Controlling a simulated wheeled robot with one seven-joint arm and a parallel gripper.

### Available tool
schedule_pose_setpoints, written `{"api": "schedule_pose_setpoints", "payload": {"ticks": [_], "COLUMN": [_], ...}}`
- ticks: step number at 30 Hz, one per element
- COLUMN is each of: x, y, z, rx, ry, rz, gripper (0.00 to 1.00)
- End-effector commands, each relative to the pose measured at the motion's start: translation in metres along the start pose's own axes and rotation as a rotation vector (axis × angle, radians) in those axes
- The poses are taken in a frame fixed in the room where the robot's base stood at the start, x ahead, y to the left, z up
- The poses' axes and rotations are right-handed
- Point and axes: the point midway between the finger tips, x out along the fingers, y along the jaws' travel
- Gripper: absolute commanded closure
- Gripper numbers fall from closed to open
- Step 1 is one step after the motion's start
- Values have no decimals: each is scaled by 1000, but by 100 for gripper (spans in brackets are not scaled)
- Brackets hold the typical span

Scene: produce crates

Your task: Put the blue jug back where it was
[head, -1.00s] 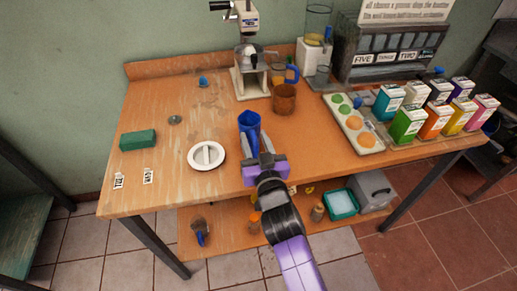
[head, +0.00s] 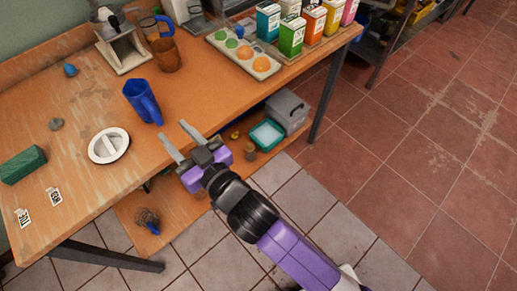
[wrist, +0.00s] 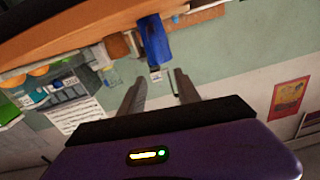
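The blue jug (head: 141,101) stands upright on the wooden table (head: 85,95), near its front edge, with its handle toward my gripper. My gripper (head: 178,137) is open and empty, in front of the jug at the table's front edge, with a gap between its fingers and the jug. In the wrist view, the blue jug (wrist: 154,40) appears beyond the two spread fingers (wrist: 160,88), with nothing between them.
A white round dish (head: 109,146) lies left of the jug. A brown mug (head: 166,55) stands behind it. A paint tray (head: 243,54) and several cartons (head: 292,35) are at the right. A lower shelf (head: 180,215) holds a teal tub (head: 267,135).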

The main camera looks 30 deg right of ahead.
Motion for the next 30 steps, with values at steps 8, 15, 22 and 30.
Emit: {"api": "schedule_pose_setpoints", "payload": {"ticks": [8, 15, 22, 30], "x": [-34, -144, -251, -354], "y": [19, 60, 81, 87], "z": [22, 58, 62, 35], "rx": [-10, -28, -34, -32], "ry": [-30, -103, -165, -230], "rz": [18, 75, 148, 253], "gripper": [61, 61, 61, 61]}}
